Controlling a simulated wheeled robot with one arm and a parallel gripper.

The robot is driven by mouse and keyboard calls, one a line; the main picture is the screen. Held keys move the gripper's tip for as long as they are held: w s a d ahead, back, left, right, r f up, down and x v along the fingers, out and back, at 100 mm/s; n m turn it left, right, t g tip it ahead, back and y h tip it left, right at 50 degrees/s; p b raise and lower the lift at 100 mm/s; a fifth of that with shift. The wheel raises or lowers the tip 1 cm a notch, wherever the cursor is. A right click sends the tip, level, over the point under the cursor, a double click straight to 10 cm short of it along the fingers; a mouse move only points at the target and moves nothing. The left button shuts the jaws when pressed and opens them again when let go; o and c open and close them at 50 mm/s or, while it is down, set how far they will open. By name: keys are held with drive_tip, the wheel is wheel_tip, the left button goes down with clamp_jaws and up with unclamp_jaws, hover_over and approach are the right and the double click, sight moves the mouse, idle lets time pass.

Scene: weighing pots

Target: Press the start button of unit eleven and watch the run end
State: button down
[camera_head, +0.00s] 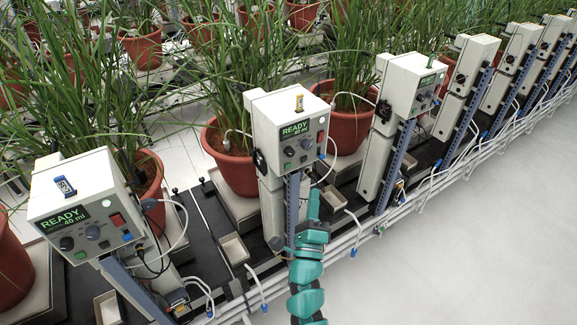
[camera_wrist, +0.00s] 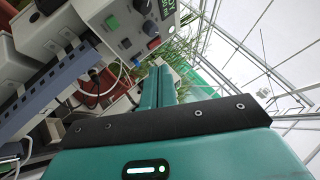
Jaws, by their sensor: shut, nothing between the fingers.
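The middle control unit (camera_head: 275,115) is a cream box on a blue-grey post, its screen (camera_head: 295,129) reading READY 40 ml. A green button (camera_head: 288,167) sits low on its front; a green button (camera_wrist: 112,23) and a red one (camera_wrist: 150,27) show on the box in the wrist view. My gripper (camera_head: 313,205) is shut and empty, pointing up just below and in front of this unit, apart from the green button. In the wrist view the closed fingers (camera_wrist: 160,85) point up beside the box. The number on the top tag (camera_head: 299,102) is too small to read.
A left unit (camera_head: 80,200) also reads READY 40 ml; another unit (camera_head: 410,85) stands to the right, with several more beyond. Potted plants (camera_head: 235,160) stand behind. White pipes (camera_head: 345,240) and loose cables run along the front. The pale floor (camera_head: 480,250) at right is clear.

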drive_tip(key=b, duration=0.1)
approach(293, 159)
drive_tip(key=w+d+r, duration=0.2)
drive_tip(key=w, duration=0.1)
drive_tip(key=shift+w+a+r, duration=0.2)
drive_tip(key=shift+a+r, duration=0.05)
drive_tip(key=shift+a, duration=0.2)
drive_tip(key=shift+w+b, duration=0.1)
drive_tip(key=shift+b, duration=0.25)
idle(1.4)
drive_tip(key=shift+w+a, duration=0.2)
drive_tip(key=shift+w, duration=0.05)
drive_tip(key=shift+w+a+b, duration=0.2)
drive_tip(key=shift+w+b, duration=0.1)
drive_tip(key=shift+b, duration=0.2)
idle(0.6)
drive_tip(key=shift+s, duration=0.1)
drive_tip(key=shift+s+d, duration=0.4)
drive_tip(key=shift+s, duration=0.15)
